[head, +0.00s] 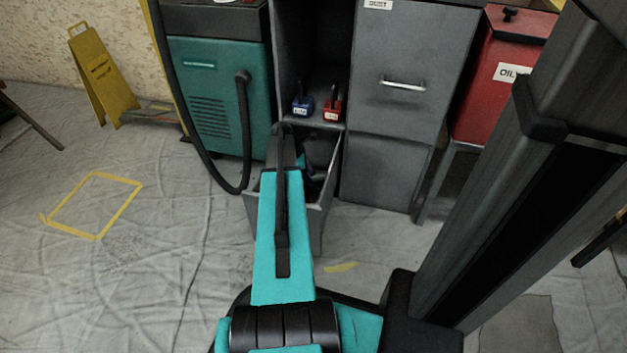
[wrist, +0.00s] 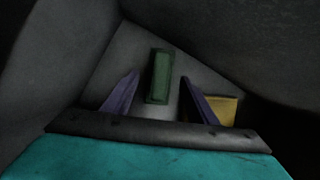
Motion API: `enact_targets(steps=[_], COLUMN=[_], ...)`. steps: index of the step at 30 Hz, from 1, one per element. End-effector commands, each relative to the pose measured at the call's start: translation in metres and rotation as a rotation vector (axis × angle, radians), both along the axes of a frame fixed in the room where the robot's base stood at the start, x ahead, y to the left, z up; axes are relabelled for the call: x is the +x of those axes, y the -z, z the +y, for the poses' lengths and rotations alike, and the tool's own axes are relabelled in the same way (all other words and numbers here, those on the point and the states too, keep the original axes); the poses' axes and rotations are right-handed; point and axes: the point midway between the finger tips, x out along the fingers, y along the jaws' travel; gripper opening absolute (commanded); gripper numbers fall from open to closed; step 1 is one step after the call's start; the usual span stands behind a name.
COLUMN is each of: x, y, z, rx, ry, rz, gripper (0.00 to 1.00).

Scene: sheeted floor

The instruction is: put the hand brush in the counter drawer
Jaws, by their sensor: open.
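The counter drawer (head: 322,225) is pulled open below the grey counter, and my arm reaches down into it. In the wrist view, the drawer's grey walls (wrist: 60,60) surround my gripper (wrist: 160,78). The two dark purple fingers are apart. A green oblong thing (wrist: 160,72), perhaps the hand brush, lies on the drawer floor and shows between the fingertips. I see no finger touching it. Its underside is hidden, so I cannot tell bristles. In the head view, my arm hides most of the drawer's inside.
A yellow thing (wrist: 222,108) lies in the drawer, partly behind the right finger. Blue (head: 302,106) and red (head: 332,110) padlock-like things stand on the shelf above. A teal machine (head: 215,90) with a black hose stands left, a red oil bin (head: 490,95) right.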

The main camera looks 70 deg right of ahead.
Motion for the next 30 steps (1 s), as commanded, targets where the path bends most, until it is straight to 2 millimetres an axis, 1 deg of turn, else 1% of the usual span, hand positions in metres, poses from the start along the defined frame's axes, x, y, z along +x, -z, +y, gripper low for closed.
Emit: enact_targets(steps=[1, 6, 12, 15, 20, 30], x=[0.003, 0.012, 0.022, 0.025, 0.028, 0.028], y=[-0.012, -0.036, -0.061, -0.07, -0.076, -0.076], z=[0.002, 0.006, 0.011, 0.012, 0.013, 0.014], rx=[-0.001, -0.001, 0.0, -0.001, -0.001, 0.0], ry=[0.0, 0.0, 0.001, 0.001, 0.002, 0.001], rz=[0.0, 0.0, 0.0, -0.001, 0.0, 0.0], gripper=[0.53, 0.53, 0.53, 0.53, 0.53, 0.53])
